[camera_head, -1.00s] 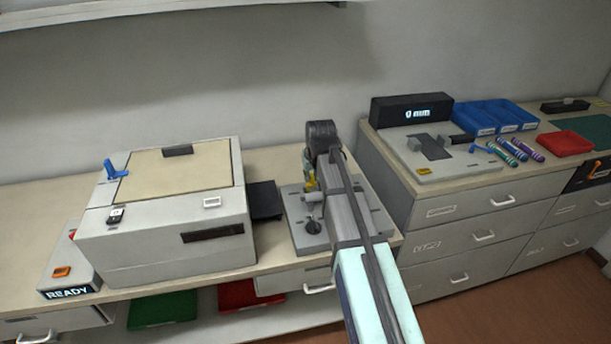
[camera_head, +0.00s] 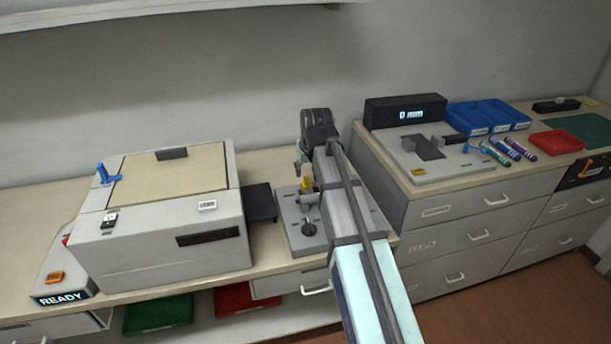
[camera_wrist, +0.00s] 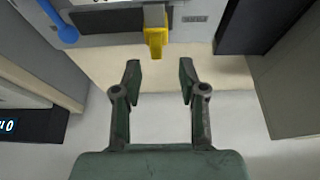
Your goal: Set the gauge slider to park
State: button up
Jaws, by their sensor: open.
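The gauge (camera_head: 445,179) is a light grey plate on the right counter, with a black display (camera_head: 408,112) behind it. A grey block and a blue handle (camera_head: 472,148) sit at its right side; I take these for the slider, but its setting is too small to read. My gripper (camera_wrist: 160,70) is open and empty. In the wrist view a yellow handle (camera_wrist: 155,40) lies just beyond and between its fingertips, not touching them. In the head view my arm partly hides my gripper, over the grey fixture (camera_head: 298,238) with the yellow part (camera_head: 306,185).
A large grey machine (camera_head: 165,255) with a black side tray (camera_head: 260,203) stands left of the fixture. Blue bins (camera_head: 485,132), several markers (camera_head: 515,149) and a red tray (camera_head: 557,153) are around the gauge. In the wrist view a blue lever (camera_wrist: 65,32) is at upper left.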

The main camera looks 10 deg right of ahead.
jog(key=v, duration=0.6)
jog(key=shift+s+r, duration=0.2)
jog(key=shift+r, duration=0.15)
